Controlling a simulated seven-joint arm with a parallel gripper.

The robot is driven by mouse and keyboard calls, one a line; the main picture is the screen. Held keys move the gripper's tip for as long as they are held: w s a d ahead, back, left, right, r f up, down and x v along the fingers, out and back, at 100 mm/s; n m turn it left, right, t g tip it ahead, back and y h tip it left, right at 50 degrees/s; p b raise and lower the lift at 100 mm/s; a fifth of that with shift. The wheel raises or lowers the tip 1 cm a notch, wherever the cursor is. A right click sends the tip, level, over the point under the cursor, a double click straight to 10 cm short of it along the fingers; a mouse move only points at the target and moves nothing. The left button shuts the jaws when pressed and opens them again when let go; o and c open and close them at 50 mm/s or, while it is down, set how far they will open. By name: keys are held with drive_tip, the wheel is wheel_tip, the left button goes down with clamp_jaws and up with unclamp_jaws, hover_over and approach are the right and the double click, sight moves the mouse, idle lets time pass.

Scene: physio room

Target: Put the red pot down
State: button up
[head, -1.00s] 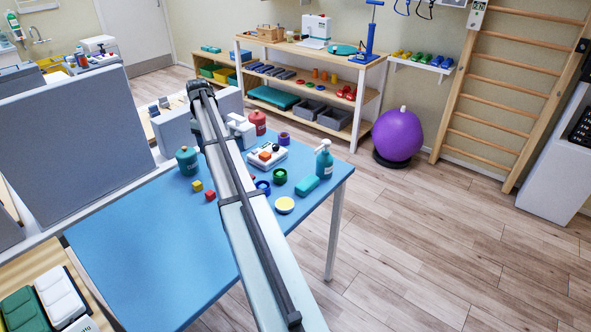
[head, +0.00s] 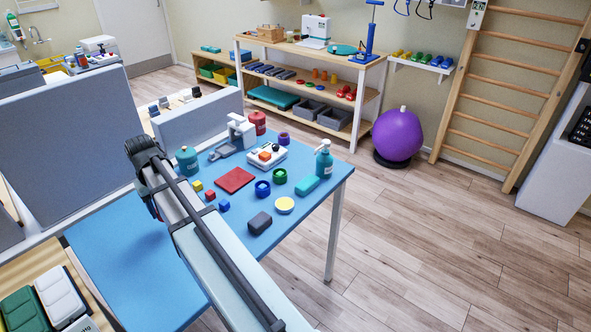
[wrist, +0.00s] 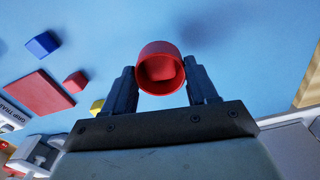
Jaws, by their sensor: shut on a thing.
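The red pot (wrist: 160,62) is between the two fingers of my gripper (wrist: 162,76) in the wrist view. It is round, with its open rim facing the camera and a red inside. My gripper is shut on it, one finger on each side. Blue tabletop (wrist: 240,60) lies beyond it; I cannot tell how far the pot is above it. In the head view my arm hides most of the gripper and the pot, over the left part of the blue table (head: 110,250).
A red flat square (head: 234,180), a yellow cube (head: 197,186), a red cube (head: 210,195), a blue cube (head: 224,206) and a grey block (head: 259,222) lie right of my arm. A teal canister (head: 187,161) stands behind. The table's left front is clear.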

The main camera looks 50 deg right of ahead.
drive_tip(key=shift+s+a+f, duration=0.15)
drive_tip(key=shift+s+a, duration=0.05)
drive_tip(key=shift+s, duration=0.85)
drive_tip(key=s+d+r+n, duration=0.25)
drive_tip(key=d+n, duration=0.45)
drive_tip(key=d, duration=0.9)
drive_tip(key=s+d+r+n, duration=0.1)
drive_tip(key=s+d+n, duration=0.4)
drive_tip(key=d, duration=1.1)
drive_tip(key=s+d+r+n, duration=0.2)
drive_tip(key=d+n, duration=0.6)
drive_tip(key=d, duration=0.8)
drive_tip(key=shift+d+f, duration=0.2)
drive_tip(key=shift+f, duration=4.65)
drive_tip(key=shift+f, duration=0.2)
